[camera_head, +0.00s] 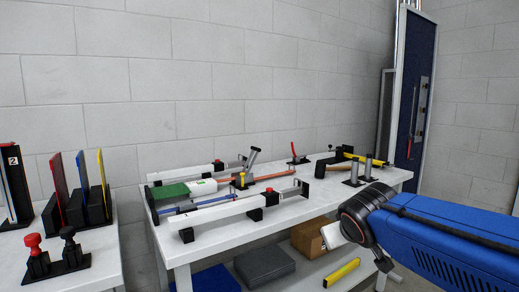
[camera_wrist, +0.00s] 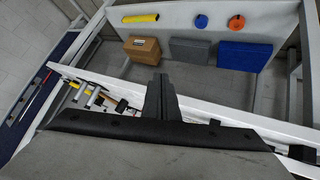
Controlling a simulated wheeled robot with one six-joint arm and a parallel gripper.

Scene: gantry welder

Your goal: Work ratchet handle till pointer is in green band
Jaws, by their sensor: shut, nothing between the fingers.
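My gripper (camera_wrist: 160,97) shows in the wrist view as dark fingers held together, with nothing between them. It is over the front edge of the white workbench (camera_wrist: 215,108), apart from the tools on it. In the head view my blue arm is at the lower right, and the gripper's fingers cannot be made out. A small upright red lever on a black base (camera_head: 294,150) stands at the back of the bench. A long red handle (camera_head: 409,139) hangs on the blue wall panel (camera_head: 400,165) at the right. I cannot tell which is the ratchet handle. No pointer or green band can be made out.
The bench holds long white rails (camera_head: 238,206), a green pad (camera_head: 170,191), a hammer (camera_head: 336,162) and two grey posts (camera_head: 368,168). A cardboard box (camera_wrist: 142,48), a grey box (camera_wrist: 190,51) and a blue box (camera_wrist: 243,56) lie on the shelf below.

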